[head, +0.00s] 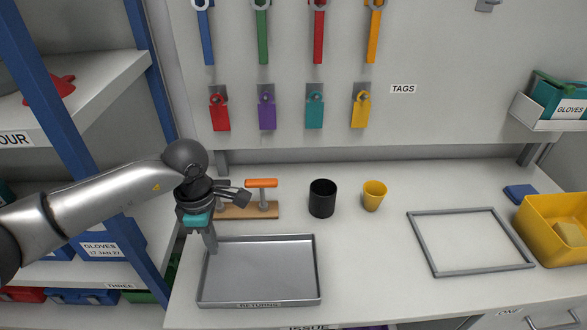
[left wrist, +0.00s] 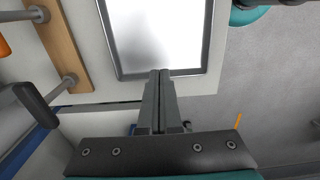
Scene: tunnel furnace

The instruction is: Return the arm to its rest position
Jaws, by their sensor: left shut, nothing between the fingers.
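My left arm comes in from the left in the head view. My left gripper (head: 212,248) points down over the left rear corner of the grey returns tray (head: 311,270). Its fingers are shut and hold nothing. In the left wrist view the closed fingers (left wrist: 160,74) lie against each other, with the tray's rim (left wrist: 113,45) beyond them. The tray is empty. I cannot tell the exact height of the fingertips above it. My right gripper does not show.
Behind my gripper is a wooden rack with an orange handle (head: 261,183). A black cup (head: 322,198) and a yellow cup (head: 374,195) stand right of it. A grey frame (head: 418,237) and a yellow bin (head: 548,225) are further right. Blue shelf posts (head: 133,235) stand left.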

